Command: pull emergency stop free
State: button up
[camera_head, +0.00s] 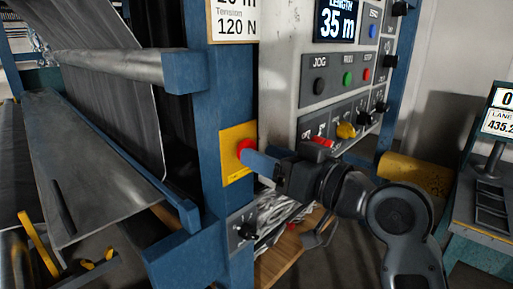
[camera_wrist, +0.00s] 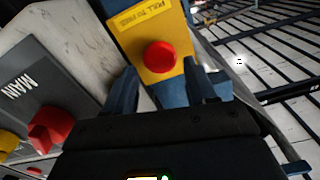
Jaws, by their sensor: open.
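The emergency stop is a red round button (camera_head: 245,147) on a yellow plate (camera_head: 236,168) fixed to a blue upright post. In the wrist view the red button (camera_wrist: 160,57) sits at upper middle on its yellow plate (camera_wrist: 147,27), which carries partly legible lettering. My gripper (camera_head: 262,163) reaches in from the right, its blue fingers close to the button. In the wrist view my gripper (camera_wrist: 163,88) is open, with one finger on each side and below the button in the picture. Whether a finger touches the button is hard to tell.
A grey control panel (camera_head: 284,80) with buttons and knobs stands right behind the post. Its red switch (camera_wrist: 50,125) shows at the left in the wrist view. Blue frame beams and a metal roller (camera_head: 110,68) fill the left. A yellow roll (camera_head: 415,174) lies at the right.

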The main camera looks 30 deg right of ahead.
jog(key=shift+x, duration=1.25)
jog(key=shift+c, duration=0.5)
grip_shut()
